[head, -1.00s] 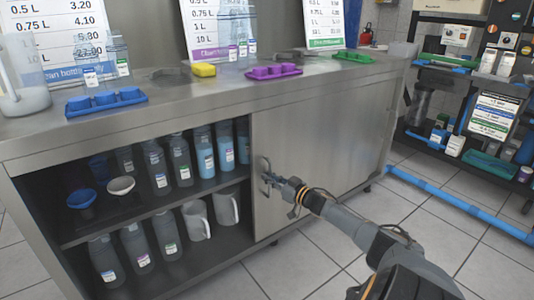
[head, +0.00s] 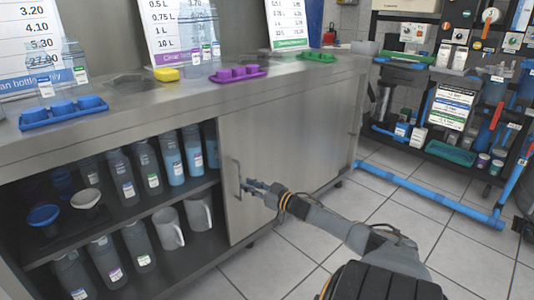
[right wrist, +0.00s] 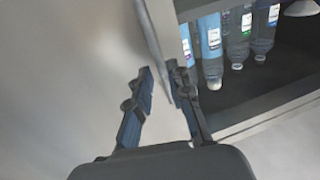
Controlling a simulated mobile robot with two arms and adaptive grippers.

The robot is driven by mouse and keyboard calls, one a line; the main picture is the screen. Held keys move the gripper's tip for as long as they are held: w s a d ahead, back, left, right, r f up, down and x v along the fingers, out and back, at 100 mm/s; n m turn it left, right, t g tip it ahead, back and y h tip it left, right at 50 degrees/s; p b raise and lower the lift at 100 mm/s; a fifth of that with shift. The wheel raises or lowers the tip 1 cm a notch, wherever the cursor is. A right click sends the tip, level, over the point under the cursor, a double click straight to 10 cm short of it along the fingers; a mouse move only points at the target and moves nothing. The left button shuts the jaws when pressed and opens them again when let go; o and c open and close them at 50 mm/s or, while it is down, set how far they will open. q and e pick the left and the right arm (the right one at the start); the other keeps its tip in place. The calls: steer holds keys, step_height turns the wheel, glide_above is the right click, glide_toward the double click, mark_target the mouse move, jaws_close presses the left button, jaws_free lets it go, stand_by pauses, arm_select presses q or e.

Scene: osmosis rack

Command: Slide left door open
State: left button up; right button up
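The grey metal sliding door (head: 290,140) covers the right half of the cabinet front, and the left half stands open. Its bar handle (head: 237,180) is upright near the door's left edge. My right gripper (head: 250,187) is at this handle. In the right wrist view, the handle (right wrist: 152,35) runs down between the two fingers of my right gripper (right wrist: 163,75). The fingers stand apart, with a gap between the left finger and the bar. Contact with the right finger cannot be told. My left gripper is not in view.
Bottles (head: 146,165), jugs (head: 168,228) and funnels (head: 45,215) stand on shelves inside the open half. Blue (head: 62,112), purple (head: 238,74) and green (head: 317,56) trays sit on the counter. A blue floor pipe (head: 430,190) and a cluttered rack are at right. Tiled floor before the door is clear.

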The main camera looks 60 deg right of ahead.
steer(key=s, duration=0.7)
steer(key=shift+s+a, duration=0.3)
steer(key=shift+s, duration=0.1)
